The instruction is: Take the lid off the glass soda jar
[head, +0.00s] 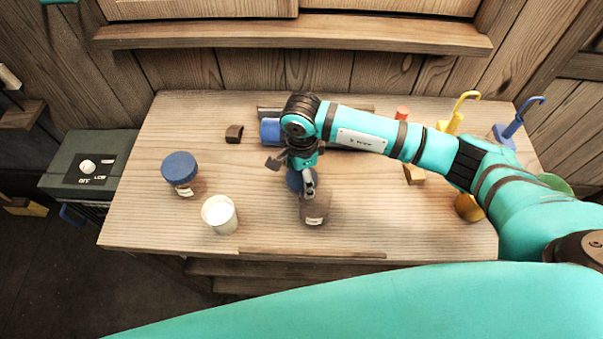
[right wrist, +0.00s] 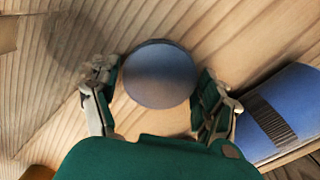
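The glass jar (head: 315,210), a see-through brownish body with a pale label, stands near the table's front middle. Its blue round lid (head: 294,181) shows above and left of the jar body, apart from it. In the right wrist view the lid (right wrist: 160,75) sits between the two fingers of my right gripper (right wrist: 155,90), which look closed on its sides. My right gripper (head: 307,182) points down over the jar and partly hides the lid. My left gripper is not in view.
Another jar with a blue lid (head: 181,168) and a white cup (head: 219,214) stand on the left. A blue cylinder (head: 270,131) lies behind my gripper. An orange ball (head: 468,207) and blue and yellow hooked stands are on the right. The front middle-left is clear.

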